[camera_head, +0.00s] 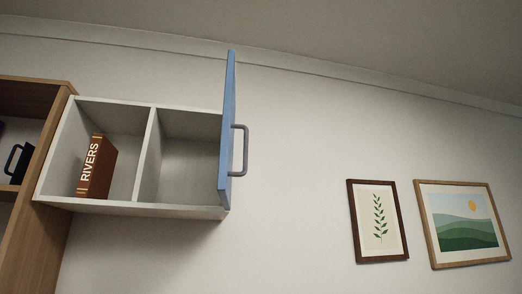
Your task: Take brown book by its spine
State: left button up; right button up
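The brown book (99,169) stands upright in the left compartment of a white wall cabinet (135,207). Its spine faces out and reads "RIVERS" in pale letters. It stands near the left wall of the compartment, with free room to its right. Neither of my grippers shows in the head view.
The cabinet's blue door (228,130) is swung open at the right, with a grey handle (244,150). The right compartment is empty. A wooden shelf (40,225) with a dark object (22,165) adjoins at left. Two framed pictures, a plant (378,221) and a landscape (463,223), hang at right.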

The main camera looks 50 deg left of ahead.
aim_at(95, 182)
jog(key=u, duration=0.05)
jog(key=i, duration=0.45)
jog(key=u, duration=2.05)
